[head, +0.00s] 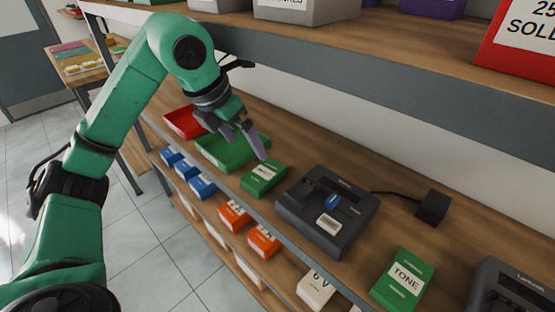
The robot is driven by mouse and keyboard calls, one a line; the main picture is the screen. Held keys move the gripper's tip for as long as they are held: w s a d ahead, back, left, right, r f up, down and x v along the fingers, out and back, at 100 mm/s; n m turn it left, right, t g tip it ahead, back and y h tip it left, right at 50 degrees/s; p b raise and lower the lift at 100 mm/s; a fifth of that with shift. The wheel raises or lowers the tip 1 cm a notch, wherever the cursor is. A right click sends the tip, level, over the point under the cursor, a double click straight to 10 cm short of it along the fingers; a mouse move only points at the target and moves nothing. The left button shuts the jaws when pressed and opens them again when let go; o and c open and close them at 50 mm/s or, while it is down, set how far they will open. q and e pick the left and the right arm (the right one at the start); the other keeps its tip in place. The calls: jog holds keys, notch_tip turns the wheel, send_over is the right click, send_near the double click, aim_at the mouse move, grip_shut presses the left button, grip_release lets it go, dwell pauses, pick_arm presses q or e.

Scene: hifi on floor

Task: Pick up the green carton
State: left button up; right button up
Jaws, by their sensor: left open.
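A small green carton (262,181) with a white label lies on the wooden shelf, left of a dark grey device. Another green carton (403,282), labelled TONE, lies further right on the same shelf. My left gripper (244,145) reaches in from the left, with its fingers pointing down and apart. It is open and empty, just above and behind the nearer green carton, over the edge of a green tray (210,154). I cannot tell whether a finger touches the carton. My right gripper is out of view.
A dark grey device (300,216) stands right of the nearer carton, cabled to a black block (433,206). A red tray (183,123) is at the left. Blue boxes (186,172) and orange boxes (235,215) line the front. An upper shelf (350,62) hangs overhead.

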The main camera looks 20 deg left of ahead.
pick_arm(q)
jog(key=w, duration=0.1)
send_near(262, 174)
jog(key=shift+d+f, duration=0.2)
jog(key=shift+f, duration=0.4)
jog(key=shift+d+f, duration=0.15)
jog(key=shift+f, duration=0.45)
jog(key=p+x, duration=0.1)
jog(key=x, duration=0.2)
jog(key=p+x, duration=0.1)
jog(key=x, duration=0.2)
jog(key=shift+w+a+r, duration=0.2)
jog(key=shift+w, duration=0.15)
jog(key=shift+w+f, duration=0.15)
jog(key=shift+f, duration=0.25)
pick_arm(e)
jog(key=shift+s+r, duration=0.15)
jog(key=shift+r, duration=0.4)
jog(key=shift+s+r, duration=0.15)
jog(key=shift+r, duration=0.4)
pick_arm(q)
jog(key=c, duration=1.3)
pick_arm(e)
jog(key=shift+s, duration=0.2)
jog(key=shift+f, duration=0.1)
